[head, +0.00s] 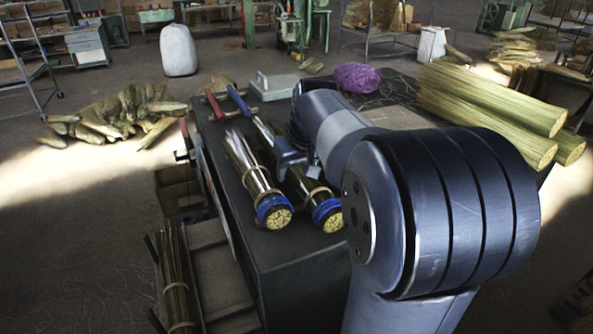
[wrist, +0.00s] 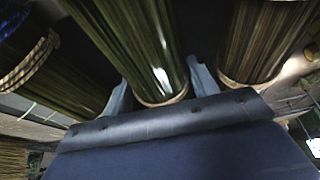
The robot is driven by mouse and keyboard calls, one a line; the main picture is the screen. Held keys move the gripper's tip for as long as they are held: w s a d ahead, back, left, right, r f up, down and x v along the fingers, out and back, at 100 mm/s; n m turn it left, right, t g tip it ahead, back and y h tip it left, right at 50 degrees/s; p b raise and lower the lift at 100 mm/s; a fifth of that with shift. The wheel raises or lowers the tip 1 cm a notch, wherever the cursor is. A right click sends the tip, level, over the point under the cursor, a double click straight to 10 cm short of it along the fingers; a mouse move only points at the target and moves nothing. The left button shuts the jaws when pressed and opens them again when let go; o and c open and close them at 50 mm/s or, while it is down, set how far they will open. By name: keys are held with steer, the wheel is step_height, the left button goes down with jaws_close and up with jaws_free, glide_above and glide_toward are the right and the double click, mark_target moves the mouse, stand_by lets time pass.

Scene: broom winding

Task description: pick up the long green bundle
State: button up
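A long green bundle (head: 312,184) with a tan tie and a blue-bound end lies on the black workbench (head: 290,262), partly hidden by my arm. In the wrist view a green bundle (wrist: 135,42) with a tan tie runs between the two fingers of my gripper (wrist: 162,92). The fingers are spread, one on each side of it; firm contact is not clear. In the head view my arm hides most of the gripper. A paler, browner bundle (head: 253,170) with a blue-bound end lies just to the left on the bench.
In the wrist view other bundles lie close on the left (wrist: 25,55) and right (wrist: 262,45). Large green bundles (head: 490,105) lie at the bench's right. Purple twine (head: 357,77), a grey box (head: 274,87) and a blue-handled tool (head: 238,100) are at the back.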

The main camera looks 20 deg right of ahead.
steer(key=c, duration=0.7)
step_height(320, 180, up, 10)
steer(key=shift+r+b, duration=0.1)
steer(key=shift+b, duration=0.35)
